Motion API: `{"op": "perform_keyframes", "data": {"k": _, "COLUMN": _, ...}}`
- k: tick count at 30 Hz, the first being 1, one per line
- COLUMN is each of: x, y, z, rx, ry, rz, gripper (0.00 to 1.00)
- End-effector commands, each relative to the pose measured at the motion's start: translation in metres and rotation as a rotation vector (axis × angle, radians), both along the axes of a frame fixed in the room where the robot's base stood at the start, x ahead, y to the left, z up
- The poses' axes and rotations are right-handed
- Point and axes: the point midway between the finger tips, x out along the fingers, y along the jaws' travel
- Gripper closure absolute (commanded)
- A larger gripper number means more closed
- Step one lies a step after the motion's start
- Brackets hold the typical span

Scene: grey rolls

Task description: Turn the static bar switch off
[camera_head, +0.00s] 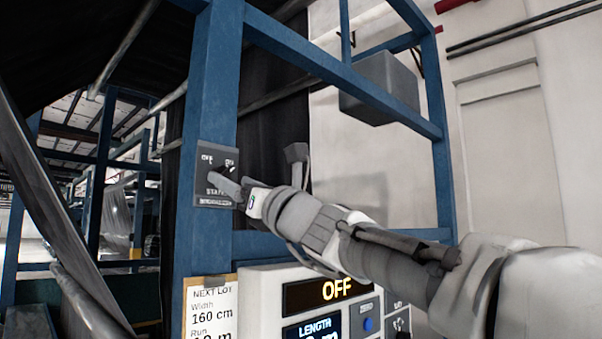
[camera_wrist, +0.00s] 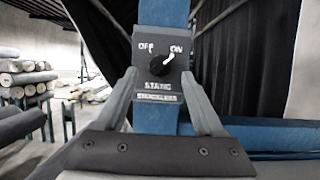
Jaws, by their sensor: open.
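The static bar switch is a dark grey plate (camera_wrist: 158,92) on a blue post, marked OFF at left, ON at right and STATIC below. Its round black knob (camera_wrist: 158,66) has a white pointer mark aimed up and right, toward ON. In the wrist view my gripper (camera_wrist: 159,77) is open, its fingers on either side of the plate's lower half. The knob lies between and slightly beyond the fingertips, and I see no clear contact. In the head view my gripper (camera_head: 230,184) reaches the plate (camera_head: 213,200) from the right and covers part of it.
Below the switch, a white control box (camera_head: 258,304) has a lit OFF display (camera_head: 328,291), a LENGTH display and a blue button (camera_head: 368,324). A NEXT LOT sheet (camera_head: 211,308) hangs beside it. Blue frame beams (camera_head: 330,70) surround the arm. Grey rolls (camera_wrist: 25,78) lie farther back.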

Motion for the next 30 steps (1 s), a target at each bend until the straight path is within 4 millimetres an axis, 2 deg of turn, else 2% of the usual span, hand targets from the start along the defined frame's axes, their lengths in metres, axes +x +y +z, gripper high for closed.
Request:
{"op": "perform_keyframes", "data": {"k": 6, "x": 0.015, "y": 0.017, "z": 0.01, "rx": 0.0, "ry": 0.0, "rz": 0.0, "gripper": 0.3}}
{"op": "perform_keyframes", "data": {"k": 18, "x": 0.018, "y": 0.021, "z": 0.011, "rx": 0.0, "ry": 0.0, "rz": -0.001, "gripper": 0.32}}
{"op": "perform_keyframes", "data": {"k": 27, "x": 0.018, "y": 0.02, "z": 0.011, "rx": 0.0, "ry": 0.0, "rz": -0.001, "gripper": 0.86}}
{"op": "perform_keyframes", "data": {"k": 30, "x": 0.018, "y": 0.02, "z": 0.011, "rx": 0.0, "ry": 0.0, "rz": -0.001, "gripper": 1.0}}
